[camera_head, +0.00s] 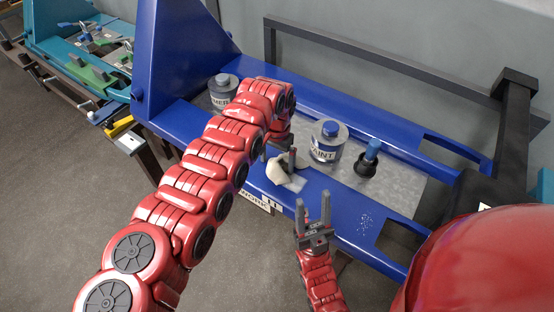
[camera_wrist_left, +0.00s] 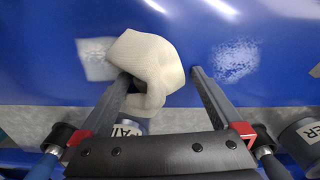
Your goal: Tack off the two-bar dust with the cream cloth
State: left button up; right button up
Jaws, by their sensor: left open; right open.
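The cream cloth (camera_head: 279,172) lies bunched on the blue bench, and it fills the middle of the left wrist view (camera_wrist_left: 150,58). My left gripper (camera_wrist_left: 160,72) is open at the cloth, one finger overlapping it and the other just beside it. In the head view its arm hides part of the bench. A pale dust patch (camera_head: 297,184) shows beside the cloth. Another speckled patch (camera_head: 366,222) lies further right. The left wrist view shows pale patches left (camera_wrist_left: 95,60) and right (camera_wrist_left: 235,60) of the cloth. A small two-bar tag (camera_head: 270,204) is on the front edge. My right gripper (camera_head: 314,212) is open and empty.
A paint can (camera_head: 327,145) and a blue-handled tool in a black holder (camera_head: 367,162) stand behind the cloth on a grey strip. Another labelled can (camera_head: 223,88) stands further left. A black rail (camera_head: 390,62) runs behind. A teal bench (camera_head: 75,50) is at the far left.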

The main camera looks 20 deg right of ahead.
pick_arm(q)
jog(key=shift+c, duration=0.5)
grip_shut()
dwell(0.7)
